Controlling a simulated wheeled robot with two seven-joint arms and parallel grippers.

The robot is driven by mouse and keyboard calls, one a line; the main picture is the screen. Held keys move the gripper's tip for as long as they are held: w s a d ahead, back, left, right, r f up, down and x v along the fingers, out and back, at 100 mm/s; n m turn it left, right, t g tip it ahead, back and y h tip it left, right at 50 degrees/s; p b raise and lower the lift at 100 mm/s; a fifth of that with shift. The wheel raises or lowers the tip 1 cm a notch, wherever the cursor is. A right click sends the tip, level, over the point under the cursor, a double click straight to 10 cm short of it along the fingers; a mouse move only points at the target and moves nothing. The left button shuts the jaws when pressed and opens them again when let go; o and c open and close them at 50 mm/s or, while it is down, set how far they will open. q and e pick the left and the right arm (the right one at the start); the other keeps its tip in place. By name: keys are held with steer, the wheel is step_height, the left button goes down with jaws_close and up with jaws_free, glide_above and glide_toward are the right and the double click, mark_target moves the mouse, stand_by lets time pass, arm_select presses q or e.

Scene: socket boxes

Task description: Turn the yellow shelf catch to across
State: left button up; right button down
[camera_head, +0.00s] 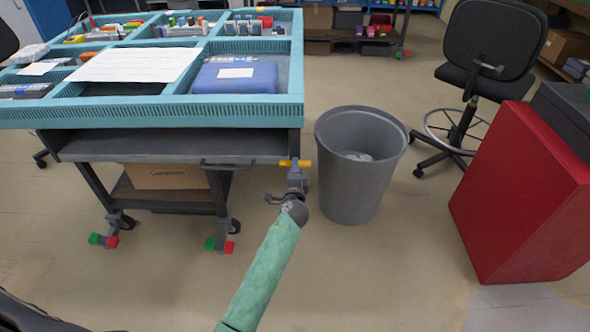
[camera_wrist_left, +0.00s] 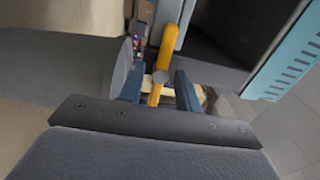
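The yellow shelf catch (camera_head: 295,163) is at the front right corner of the cart, just under the grey shelf (camera_head: 170,146). In the head view it shows as a short bar lying level, left to right. My left gripper (camera_head: 295,178) is right in front of it, at the end of the green-sleeved arm. In the left wrist view the catch (camera_wrist_left: 169,45) runs lengthwise, its near end between the two fingertips (camera_wrist_left: 158,88). The fingers are apart, with gaps beside the yellow; contact cannot be told. My right gripper is not in view.
A grey bin (camera_head: 360,165) stands close to the right of my left gripper. The blue-green sorting tray (camera_head: 150,112) lies on the cart above. A red cabinet (camera_head: 520,195) and a black chair (camera_head: 490,50) are further right. Floor in front is free.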

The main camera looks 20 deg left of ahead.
arm_select(q)
steer(key=shift+s, duration=0.1)
